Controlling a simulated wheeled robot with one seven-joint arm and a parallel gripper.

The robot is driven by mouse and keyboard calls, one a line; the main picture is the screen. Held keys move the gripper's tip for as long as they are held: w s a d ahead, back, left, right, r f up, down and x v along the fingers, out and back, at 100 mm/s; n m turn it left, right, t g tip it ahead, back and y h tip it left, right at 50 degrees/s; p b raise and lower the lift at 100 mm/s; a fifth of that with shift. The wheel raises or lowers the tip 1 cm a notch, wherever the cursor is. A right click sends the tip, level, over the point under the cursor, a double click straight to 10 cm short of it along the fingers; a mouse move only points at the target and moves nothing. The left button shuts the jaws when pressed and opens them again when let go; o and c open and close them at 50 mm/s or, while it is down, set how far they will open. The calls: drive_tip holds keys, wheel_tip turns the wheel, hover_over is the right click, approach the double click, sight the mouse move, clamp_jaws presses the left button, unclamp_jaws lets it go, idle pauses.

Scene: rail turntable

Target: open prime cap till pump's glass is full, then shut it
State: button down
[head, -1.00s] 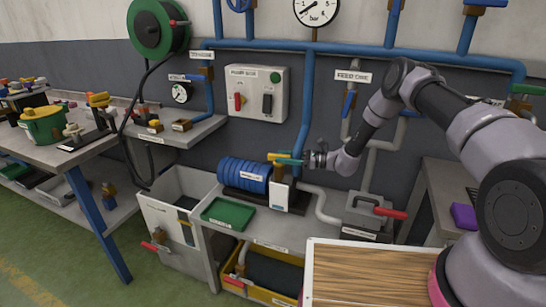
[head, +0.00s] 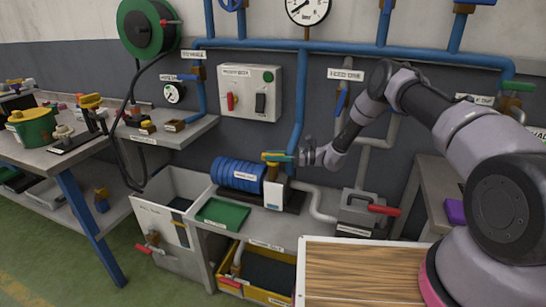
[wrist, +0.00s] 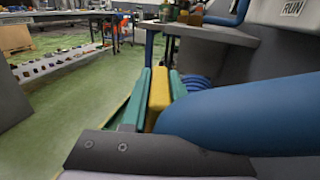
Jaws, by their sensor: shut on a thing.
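The blue ribbed pump (head: 236,174) sits on the grey bench, with a brown and white upright part (head: 274,188) at its right end. A small pale panel shows on that part's front; I cannot tell the level in the glass. The yellow prime cap (head: 270,153) is on top of this part. My gripper (head: 281,157) reaches in from the right, with teal fingers closed around the cap. In the wrist view the yellow cap (wrist: 158,98) is squeezed between the two teal fingers. A blue pipe (wrist: 250,115) fills the right of that view.
A blue vertical pipe (head: 300,110) rises close behind the cap. A green tray (head: 222,214) lies in front of the pump. A red-handled grey box (head: 368,212) stands to the right. A switch panel (head: 249,92) hangs on the wall above.

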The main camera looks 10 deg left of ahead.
drive_tip(key=shift+n+g, duration=1)
drive_tip(key=shift+g, duration=0.5)
drive_tip(key=c, duration=0.7)
unclamp_jaws()
drive_tip(key=shift+t, duration=0.3)
